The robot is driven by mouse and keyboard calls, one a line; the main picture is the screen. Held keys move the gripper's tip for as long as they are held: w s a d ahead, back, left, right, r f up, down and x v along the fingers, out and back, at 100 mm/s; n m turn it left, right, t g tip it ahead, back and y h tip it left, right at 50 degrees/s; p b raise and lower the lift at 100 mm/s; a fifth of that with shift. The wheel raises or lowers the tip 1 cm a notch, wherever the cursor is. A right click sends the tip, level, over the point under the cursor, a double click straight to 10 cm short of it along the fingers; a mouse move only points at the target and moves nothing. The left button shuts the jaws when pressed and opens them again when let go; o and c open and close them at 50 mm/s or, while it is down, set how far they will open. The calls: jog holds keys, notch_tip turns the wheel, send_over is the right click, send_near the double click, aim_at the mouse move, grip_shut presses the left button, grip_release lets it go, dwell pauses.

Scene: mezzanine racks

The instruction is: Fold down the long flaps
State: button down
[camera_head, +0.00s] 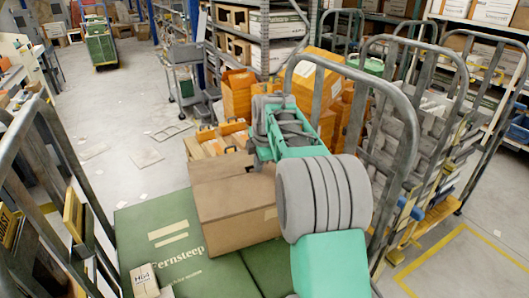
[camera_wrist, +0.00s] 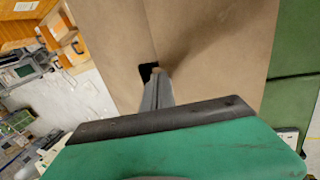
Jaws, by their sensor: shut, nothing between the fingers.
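The brown cardboard box (camera_head: 235,212) stands on a green surface below my arm. In the head view its upper part (camera_head: 215,168) shows as a lighter brown panel, partly hidden by my arm. In the wrist view, brown cardboard (camera_wrist: 215,45) fills the middle, with a fold line or edge running down it and a small dark gap beside my fingertips. My gripper (camera_wrist: 157,75) is shut and empty, its narrow tip over the cardboard close to that gap. I cannot tell whether it touches. In the head view the fingertips are hidden behind my wrist.
The green surface with "Fernsteep" lettering (camera_head: 168,240) lies under the box. A small labelled carton (camera_head: 144,281) sits at its front left. Grey tube rails (camera_head: 385,85) stand close on the right, others (camera_head: 38,150) on the left. Orange boxes (camera_head: 237,93) stand behind.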

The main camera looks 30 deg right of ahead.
jog(key=shift+x, duration=0.8)
jog(key=shift+s+f+b, duration=0.15)
jog(key=shift+b, duration=0.15)
jog(key=shift+f, duration=0.15)
jog(key=shift+r+p, duration=0.7)
jog(key=shift+r, duration=0.55)
notch_tip(320, 180, up, 13)
jog(key=shift+p, duration=0.35)
